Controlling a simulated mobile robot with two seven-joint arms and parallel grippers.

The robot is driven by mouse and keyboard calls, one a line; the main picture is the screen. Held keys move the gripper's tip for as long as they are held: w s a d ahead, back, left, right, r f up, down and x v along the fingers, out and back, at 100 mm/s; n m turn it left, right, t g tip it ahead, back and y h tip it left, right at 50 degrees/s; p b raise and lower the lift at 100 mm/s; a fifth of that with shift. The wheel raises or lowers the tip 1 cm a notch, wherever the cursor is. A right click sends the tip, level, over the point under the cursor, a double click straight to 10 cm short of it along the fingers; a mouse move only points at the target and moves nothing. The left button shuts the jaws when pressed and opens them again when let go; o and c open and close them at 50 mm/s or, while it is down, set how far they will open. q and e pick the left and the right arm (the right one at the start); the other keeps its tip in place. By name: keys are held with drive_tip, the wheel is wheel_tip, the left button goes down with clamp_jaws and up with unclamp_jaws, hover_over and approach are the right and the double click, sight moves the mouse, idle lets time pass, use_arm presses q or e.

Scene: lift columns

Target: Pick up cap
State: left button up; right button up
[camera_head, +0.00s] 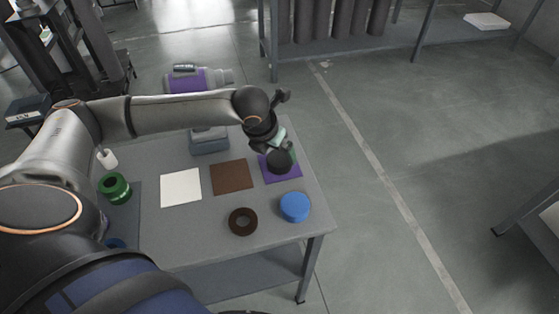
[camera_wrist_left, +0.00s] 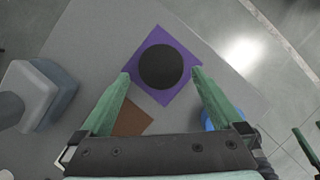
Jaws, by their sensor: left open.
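A round black cap (camera_head: 280,162) lies on a purple square mat (camera_head: 294,174) near the right edge of the table. In the left wrist view the black cap (camera_wrist_left: 160,67) sits near the middle of the purple mat (camera_wrist_left: 160,37). My left gripper (camera_head: 284,149) is open above it. In the wrist view the green fingertips (camera_wrist_left: 161,74) are spread to either side of the cap, with nothing between them held. A blue round cap-like piece (camera_head: 295,207) stands nearer the front right corner; it is partly hidden behind a finger in the wrist view (camera_wrist_left: 208,118). My right gripper is not in view.
The grey table (camera_head: 270,190) also holds a brown mat (camera_head: 232,177), a white mat (camera_head: 181,188), a dark brown ring (camera_head: 243,221), a green ring-shaped piece (camera_head: 115,187) and a grey-blue box (camera_head: 209,141). Open floor lies right of the table.

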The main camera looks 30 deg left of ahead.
sight(280, 158)
use_arm(q)
drive_tip(key=x, duration=0.3)
drive_tip(key=shift+w+d+f, duration=0.1)
drive_tip(key=shift+f, duration=0.1)
drive_tip(key=shift+r, duration=0.1)
drive_tip(key=c, duration=1.2)
drive_tip(key=shift+c, duration=0.2)
